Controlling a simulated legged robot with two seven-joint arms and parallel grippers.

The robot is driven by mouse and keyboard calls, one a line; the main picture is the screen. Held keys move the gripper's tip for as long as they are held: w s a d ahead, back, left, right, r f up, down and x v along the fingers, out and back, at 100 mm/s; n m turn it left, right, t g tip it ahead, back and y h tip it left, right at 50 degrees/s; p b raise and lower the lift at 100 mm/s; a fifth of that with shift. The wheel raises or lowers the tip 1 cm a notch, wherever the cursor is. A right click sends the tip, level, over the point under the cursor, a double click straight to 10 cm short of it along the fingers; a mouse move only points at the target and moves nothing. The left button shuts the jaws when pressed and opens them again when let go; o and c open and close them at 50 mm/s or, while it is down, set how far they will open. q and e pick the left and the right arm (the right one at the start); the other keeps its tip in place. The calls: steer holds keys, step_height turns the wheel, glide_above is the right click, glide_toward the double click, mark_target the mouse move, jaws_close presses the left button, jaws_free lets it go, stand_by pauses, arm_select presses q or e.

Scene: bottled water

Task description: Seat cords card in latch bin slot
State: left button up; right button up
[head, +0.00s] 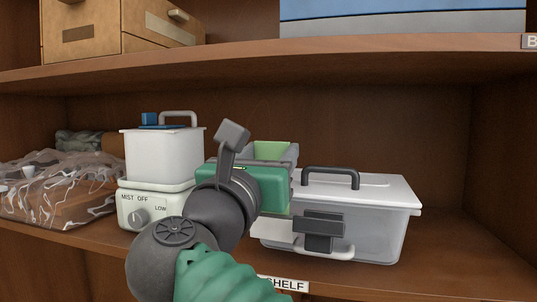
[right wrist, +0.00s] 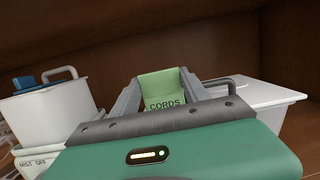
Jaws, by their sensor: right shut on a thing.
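My right gripper (right wrist: 161,88) is shut on the green cords card (right wrist: 162,90), which reads "CORDS" in the right wrist view. The card sits between the two grey fingers. In the head view my right gripper (head: 275,158) holds the card (head: 272,149) up in front of the bin's left end, and my arm hides part of it. The latch bin (head: 385,230) is a clear box with a pale lid and dark handle. A dark grey bracket (head: 320,231) is on its front; whether it is the slot I cannot tell. My left gripper is not in view.
A white humidifier (head: 160,160) marked "MIST OFF LOW" stands left of my gripper. A clear plastic-wrapped bundle (head: 60,185) lies further left. The upper shelf (head: 250,58) is overhead. A label (head: 285,284) is on the shelf's front edge. The space right of the bin is clear.

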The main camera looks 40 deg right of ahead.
steer(key=shift+f+b, duration=1.7)
steer(key=shift+f, duration=0.35)
steer(key=o, duration=1.7)
steer(key=b+v, duration=0.4)
steer(key=v, duration=1.3)
steer(key=shift+w+f+b, duration=0.1)
steer(key=shift+f+b, duration=0.05)
steer(key=shift+b, duration=0.2)
steer(key=shift+d, duration=0.1)
